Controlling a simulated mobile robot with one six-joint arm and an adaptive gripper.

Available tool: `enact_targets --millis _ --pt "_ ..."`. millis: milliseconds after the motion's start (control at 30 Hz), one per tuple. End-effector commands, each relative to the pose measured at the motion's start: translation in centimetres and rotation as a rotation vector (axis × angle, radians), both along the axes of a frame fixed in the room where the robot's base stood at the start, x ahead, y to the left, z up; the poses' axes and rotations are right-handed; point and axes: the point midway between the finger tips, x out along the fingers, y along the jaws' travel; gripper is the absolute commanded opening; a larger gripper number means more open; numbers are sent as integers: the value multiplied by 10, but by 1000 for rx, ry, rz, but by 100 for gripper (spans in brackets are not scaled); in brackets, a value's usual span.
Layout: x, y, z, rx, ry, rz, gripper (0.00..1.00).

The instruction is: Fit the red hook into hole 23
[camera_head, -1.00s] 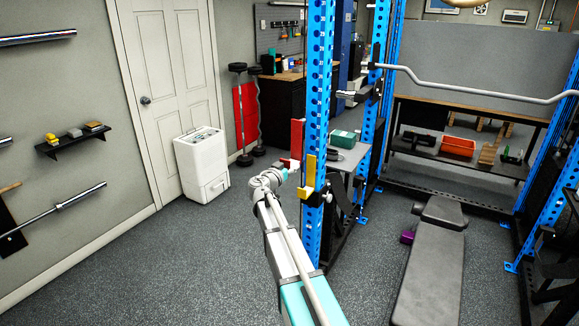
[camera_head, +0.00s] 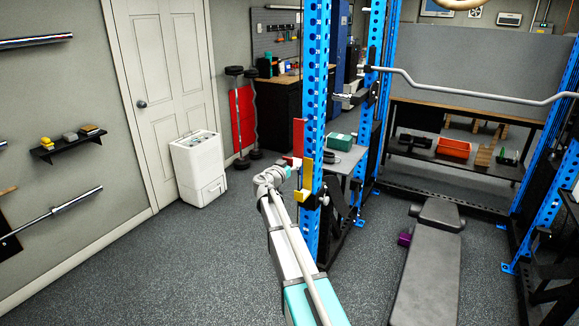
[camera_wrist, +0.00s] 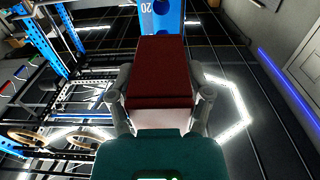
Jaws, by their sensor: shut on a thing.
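The red hook (camera_head: 299,136) stands upright beside the near blue upright (camera_head: 317,60), at its left edge, just above and behind a yellow hook (camera_head: 308,176) on that upright. My gripper (camera_head: 284,165) is shut on the red hook. In the wrist view the red hook (camera_wrist: 161,72) fills the space between the fingers of my gripper (camera_wrist: 161,100), and its far end points at the blue upright (camera_wrist: 162,22). The number 20 shows there, upside down. Hole 23 cannot be made out, and I cannot tell whether the hook touches the upright.
A bar (camera_head: 470,92) rests across the rack on the right. A black bench (camera_head: 428,262) stands inside the rack. A white dehumidifier (camera_head: 198,168) stands by the door. The floor left of my arm is clear.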

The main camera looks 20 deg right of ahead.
Motion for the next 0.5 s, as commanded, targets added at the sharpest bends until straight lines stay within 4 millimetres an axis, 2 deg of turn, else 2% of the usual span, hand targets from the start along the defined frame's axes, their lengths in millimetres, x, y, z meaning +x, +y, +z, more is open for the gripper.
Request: enact_targets --millis 500 --pt "11 -14 1 -3 0 0 3"
